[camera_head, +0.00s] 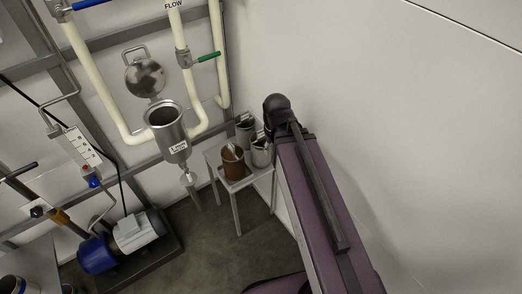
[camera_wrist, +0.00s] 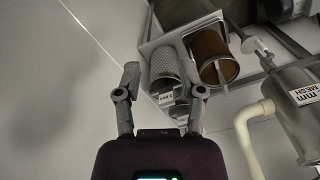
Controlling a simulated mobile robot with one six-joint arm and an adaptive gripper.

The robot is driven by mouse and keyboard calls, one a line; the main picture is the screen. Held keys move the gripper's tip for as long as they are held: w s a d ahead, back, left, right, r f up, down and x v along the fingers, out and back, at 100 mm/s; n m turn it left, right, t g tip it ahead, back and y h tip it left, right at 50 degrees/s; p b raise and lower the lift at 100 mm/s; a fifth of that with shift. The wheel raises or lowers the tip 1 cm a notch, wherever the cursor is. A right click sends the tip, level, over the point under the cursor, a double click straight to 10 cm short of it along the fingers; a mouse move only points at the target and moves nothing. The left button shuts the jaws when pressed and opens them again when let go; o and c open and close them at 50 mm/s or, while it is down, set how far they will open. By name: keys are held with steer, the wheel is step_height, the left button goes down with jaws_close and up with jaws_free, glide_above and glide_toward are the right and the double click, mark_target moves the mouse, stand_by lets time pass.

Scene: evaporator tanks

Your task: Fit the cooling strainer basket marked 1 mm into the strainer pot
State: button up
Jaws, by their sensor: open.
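The steel strainer pot (camera_head: 172,132) hangs on the pipework with its round lid (camera_head: 145,78) swung up and its mouth open. Its label ends in "mm MESH"; the pot (camera_wrist: 296,110) is at the right of the wrist view. Several baskets stand on a small table: a brown one (camera_head: 233,164), a grey one (camera_head: 261,154) and another grey one behind (camera_head: 243,131). In the wrist view, my gripper (camera_wrist: 164,92) is open and empty. A grey mesh basket (camera_wrist: 170,66) appears beyond and between its fingers, beside the brown basket (camera_wrist: 212,58). Basket tags are too small to read.
The small table (camera_head: 238,205) stands against the wall, close to my arm. A pump (camera_head: 132,232) sits on the floor at lower left. Cream pipes (camera_head: 93,72) flank the pot, with a green valve handle (camera_head: 207,57). The wall side at right is bare.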

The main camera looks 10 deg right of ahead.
steer(key=w+m, duration=1.3)
steer(key=w, duration=0.6)
steer(key=shift+w+r, duration=0.15)
steer(key=shift+w, duration=0.05)
steer(key=shift+f, duration=0.2)
steer(key=b, duration=0.8)
glide_above(261, 139)
step_height(261, 139, down, 8)
steer(key=shift+w+d+f, duration=0.1)
steer(key=shift+d+f, duration=0.05)
steer(key=shift+f+b, duration=2.6)
steer(key=shift+b, duration=0.2)
jaws_close()
